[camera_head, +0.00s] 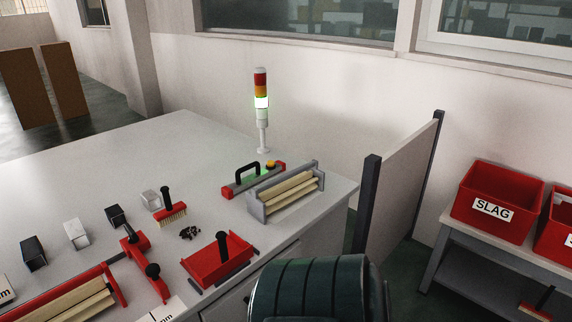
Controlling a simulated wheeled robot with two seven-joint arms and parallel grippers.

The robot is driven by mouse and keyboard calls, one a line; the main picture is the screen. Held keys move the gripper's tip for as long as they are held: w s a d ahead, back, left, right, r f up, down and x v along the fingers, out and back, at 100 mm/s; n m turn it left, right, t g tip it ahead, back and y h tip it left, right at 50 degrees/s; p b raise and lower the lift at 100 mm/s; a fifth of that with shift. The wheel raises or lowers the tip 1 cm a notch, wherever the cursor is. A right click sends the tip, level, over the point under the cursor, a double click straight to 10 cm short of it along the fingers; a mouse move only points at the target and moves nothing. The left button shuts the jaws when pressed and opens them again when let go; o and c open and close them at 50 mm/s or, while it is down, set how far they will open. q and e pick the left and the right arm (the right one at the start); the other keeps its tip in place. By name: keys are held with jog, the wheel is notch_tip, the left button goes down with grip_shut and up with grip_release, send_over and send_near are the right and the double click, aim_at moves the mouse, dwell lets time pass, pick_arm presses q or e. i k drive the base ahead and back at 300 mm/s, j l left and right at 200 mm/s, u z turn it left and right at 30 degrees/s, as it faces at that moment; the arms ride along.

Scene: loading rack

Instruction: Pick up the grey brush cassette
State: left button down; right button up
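The grey brush cassette (257,207) rests at the right end of the light grey table (200,142), near its right edge. It has grey end plates and a grey rear rail, with cream bristle strips between them. It lies at a slant, its right end farther back. Neither of my grippers shows in the head view, so nothing is seen touching the cassette. A red-framed cassette (113,284) with similar cream strips lies at the lower left, cut off by the picture's edge.
A red-and-green handled tool (241,185) lies close behind the grey cassette. A signal light (262,103) stands behind. A red dustpan (204,265), hand brush (172,215) and dark debris (189,233) lie left. A partition (402,190) stands right.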

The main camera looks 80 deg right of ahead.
aim_at(265, 199)
jog(key=i, duration=0.4)
jog(key=z, duration=2.8)
